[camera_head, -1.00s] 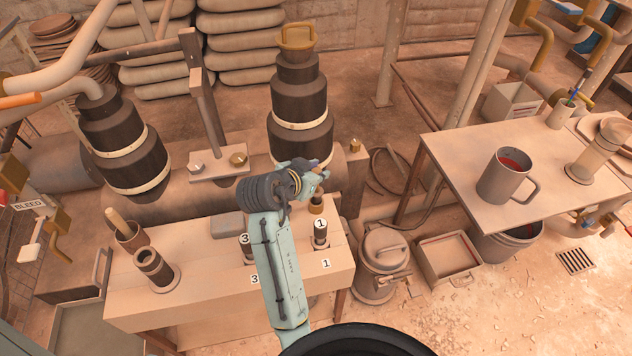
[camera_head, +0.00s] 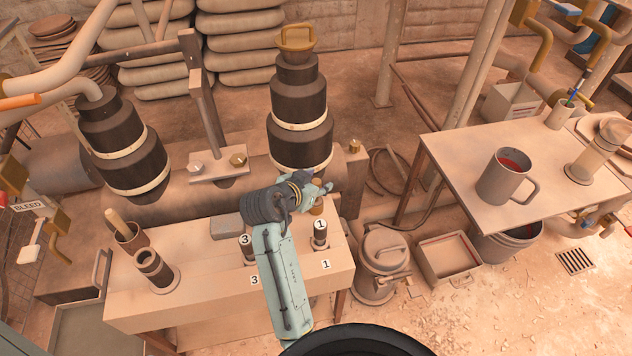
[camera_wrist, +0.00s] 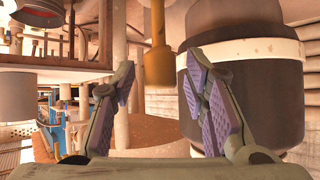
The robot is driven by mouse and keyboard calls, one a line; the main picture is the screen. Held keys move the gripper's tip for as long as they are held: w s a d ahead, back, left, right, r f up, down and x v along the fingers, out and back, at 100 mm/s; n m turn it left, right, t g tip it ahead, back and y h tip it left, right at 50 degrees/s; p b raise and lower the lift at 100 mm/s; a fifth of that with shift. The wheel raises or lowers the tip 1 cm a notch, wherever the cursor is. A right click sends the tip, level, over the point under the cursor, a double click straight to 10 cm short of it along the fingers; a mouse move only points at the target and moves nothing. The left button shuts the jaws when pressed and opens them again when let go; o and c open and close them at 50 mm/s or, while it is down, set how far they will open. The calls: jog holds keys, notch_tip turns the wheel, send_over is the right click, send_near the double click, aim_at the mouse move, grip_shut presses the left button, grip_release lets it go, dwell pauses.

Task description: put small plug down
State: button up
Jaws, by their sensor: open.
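My gripper (camera_head: 320,187) is over the back right part of the front bench, pointing to the right. In the wrist view its fingers (camera_wrist: 160,74) stand apart with a clear gap. A small brown plug-like piece (camera_head: 316,210) shows just below the gripper, partly hidden by it; I cannot tell for sure that it is the small plug. In the wrist view an ochre cylinder on a thinner stem (camera_wrist: 157,66) appears between the fingertips, touching neither finger. Two dark plugs, tagged 1 (camera_head: 320,234) and 3 (camera_head: 247,246), stand on the bench.
The front bench (camera_head: 200,305) also holds a brown hollow cylinder (camera_head: 154,268), a cup with a handle (camera_head: 130,236) and a grey block (camera_head: 227,228). A large dark banded cylinder (camera_head: 300,110) rises close behind my gripper. A lidded can (camera_head: 383,262) stands right of the bench.

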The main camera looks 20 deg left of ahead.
jog(key=shift+r, duration=0.2)
jog(key=b+v, duration=0.1)
jog(key=v, duration=1.1)
